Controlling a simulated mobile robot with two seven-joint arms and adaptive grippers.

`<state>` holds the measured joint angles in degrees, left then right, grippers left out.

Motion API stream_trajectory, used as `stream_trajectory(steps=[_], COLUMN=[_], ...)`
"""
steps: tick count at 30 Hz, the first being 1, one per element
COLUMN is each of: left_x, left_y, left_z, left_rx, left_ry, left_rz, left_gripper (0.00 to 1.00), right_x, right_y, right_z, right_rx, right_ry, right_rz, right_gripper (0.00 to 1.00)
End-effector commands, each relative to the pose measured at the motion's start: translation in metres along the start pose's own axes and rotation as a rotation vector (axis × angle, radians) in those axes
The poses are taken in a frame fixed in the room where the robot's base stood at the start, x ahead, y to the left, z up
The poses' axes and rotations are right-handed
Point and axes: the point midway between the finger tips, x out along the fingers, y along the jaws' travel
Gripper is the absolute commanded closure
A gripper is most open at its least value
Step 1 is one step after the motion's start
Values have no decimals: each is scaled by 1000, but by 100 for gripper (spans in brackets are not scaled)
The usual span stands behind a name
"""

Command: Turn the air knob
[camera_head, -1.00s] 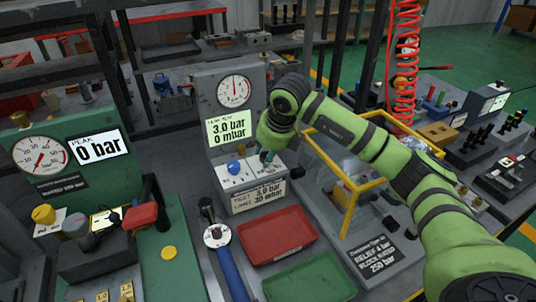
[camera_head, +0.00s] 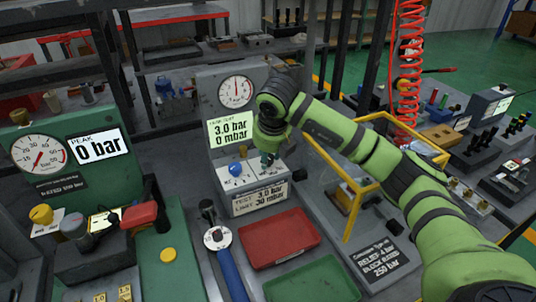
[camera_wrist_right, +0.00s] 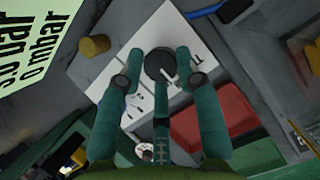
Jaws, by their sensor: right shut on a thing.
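A small grey box with a white top (camera_head: 226,182) stands in front of a grey panel with a round gauge (camera_head: 236,91) and a display (camera_head: 231,129) reading 3.0 bar and 0 mbar. A blue knob (camera_head: 235,169) sits on the left of the box top. My right gripper (camera_head: 268,163) reaches down onto the right part of the top and hides what it holds in the head view. In the right wrist view, its green fingers are shut on a dark round knob (camera_wrist_right: 160,62) with a pale pointer mark. My left gripper is out of view.
A red tray (camera_head: 276,262) and a green tray (camera_head: 312,279) lie in front of the box. A blue-handled tool (camera_head: 231,272) lies to their left. A yellow frame (camera_head: 352,212) stands to the right, beneath my right forearm. A brass knob (camera_wrist_right: 95,46) shows behind the box.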

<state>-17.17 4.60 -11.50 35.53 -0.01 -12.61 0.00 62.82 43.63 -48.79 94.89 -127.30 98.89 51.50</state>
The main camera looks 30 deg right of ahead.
Motion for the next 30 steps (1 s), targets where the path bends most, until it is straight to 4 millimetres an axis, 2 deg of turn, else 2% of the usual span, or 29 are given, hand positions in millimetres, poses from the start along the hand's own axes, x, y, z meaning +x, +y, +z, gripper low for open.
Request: stream_trajectory(steps=[1, 3, 4, 5, 6, 15, 19, 23, 30], left_x=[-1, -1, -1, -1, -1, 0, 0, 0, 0], left_y=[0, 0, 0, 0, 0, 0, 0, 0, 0], left_z=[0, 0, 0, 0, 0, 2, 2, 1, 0], left_rx=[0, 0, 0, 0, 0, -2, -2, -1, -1], left_ry=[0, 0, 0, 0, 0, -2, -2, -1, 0], left_rz=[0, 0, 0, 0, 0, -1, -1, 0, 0], left_gripper=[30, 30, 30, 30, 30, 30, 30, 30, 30], right_x=[-6, -6, -6, -6, -5, -3, -12, -34, -86], right_y=[-2, -2, -2, -2, -2, -1, -1, -1, -1], right_z=[8, 8, 8, 8, 8, 4, 4, 5, 5], right_rx=[9, 9, 9, 9, 8, 3, 2, 3, 3], right_ry=[-24, -24, -24, -24, -24, -13, -12, -16, -18], right_rz=[2, 2, 2, 2, 1, -1, -1, 0, 1], right_gripper=[98, 98, 61, 49, 44, 44, 44, 44, 44])
